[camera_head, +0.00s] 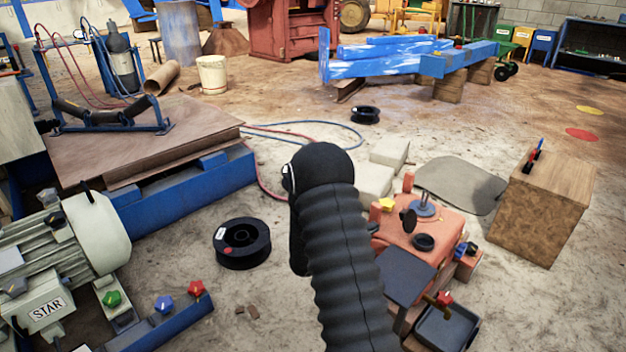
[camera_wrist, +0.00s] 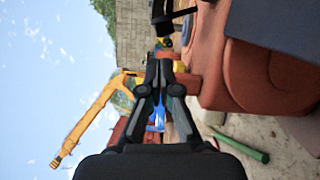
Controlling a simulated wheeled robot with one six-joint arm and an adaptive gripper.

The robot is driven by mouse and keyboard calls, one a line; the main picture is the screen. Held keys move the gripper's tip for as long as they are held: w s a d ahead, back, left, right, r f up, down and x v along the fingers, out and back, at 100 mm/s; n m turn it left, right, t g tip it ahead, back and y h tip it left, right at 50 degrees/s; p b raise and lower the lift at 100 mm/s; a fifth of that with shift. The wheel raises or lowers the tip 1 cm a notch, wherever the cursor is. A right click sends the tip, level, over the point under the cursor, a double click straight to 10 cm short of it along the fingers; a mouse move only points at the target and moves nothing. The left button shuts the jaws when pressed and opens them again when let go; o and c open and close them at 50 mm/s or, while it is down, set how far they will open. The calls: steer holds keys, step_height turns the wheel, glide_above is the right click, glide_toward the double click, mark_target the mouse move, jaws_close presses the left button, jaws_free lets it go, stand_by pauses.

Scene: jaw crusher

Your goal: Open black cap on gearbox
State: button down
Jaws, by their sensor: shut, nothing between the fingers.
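The orange-red gearbox (camera_head: 435,227) stands on the floor right of my black ribbed arm in the head view. On its top are a black round disc standing on edge (camera_head: 408,220) and a black ring-shaped piece (camera_head: 424,243); I cannot tell which is the cap. The wrist view is turned sideways, and the gearbox (camera_wrist: 212,75) fills its right side. A black part (camera_wrist: 176,14) on it shows at the top edge, partly hidden. My gripper (camera_wrist: 160,66) is shut and empty, beside the gearbox with no clear contact. The arm hides the gripper in the head view.
A yellow knob (camera_head: 387,204) and a dark flat panel (camera_head: 405,275) are at the gearbox. A black tray (camera_head: 447,328) lies in front. A wooden box (camera_head: 545,205) stands to the right. Pale blocks (camera_head: 388,151) lie behind. A black spool (camera_head: 242,243) is on the left floor.

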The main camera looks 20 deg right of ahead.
steer(key=s+a+r+m+g+y+p, duration=0.2)
steer(key=s+a+r+g+y, duration=0.15)
steer(key=s+r, duration=0.4)
steer(key=s+a+r+m+g+y+p, duration=0.1)
steer(key=s+a+r+m+g+y, duration=0.2)
steer(key=s+r, duration=0.5)
steer(key=s+a+r+t+y+p, duration=0.1)
steer(key=s+a+r+t+y, duration=0.2)
steer(key=a, duration=0.7)
steer(key=s+r+y, duration=0.2)
steer(key=s, duration=0.1)
steer(key=shift+r+p, duration=0.25)
steer(key=shift+p, duration=0.1)
steer(key=c, duration=1.8)
jaws_free()
steer(key=s+a+r+t+y, duration=0.1)
steer(key=a+r+t+y, duration=0.1)
steer(key=a, duration=0.2)
steer(key=s+a+r+n+t+y+p, duration=0.1)
steer(key=s+a+r+t+y, duration=0.1)
steer(key=a, duration=0.3)
steer(key=s+a+r+t+y+p, duration=0.1)
steer(key=s+a+r+t+y, duration=0.1)
steer(key=a, duration=0.2)
steer(key=shift+s+a+r+n+y, duration=0.15)
steer(key=shift+s+r+n+y, duration=0.1)
steer(key=shift+n, duration=0.15)
steer(key=o, duration=0.7)
steer(key=shift+a+t, duration=0.15)
steer(key=shift+t, duration=0.1)
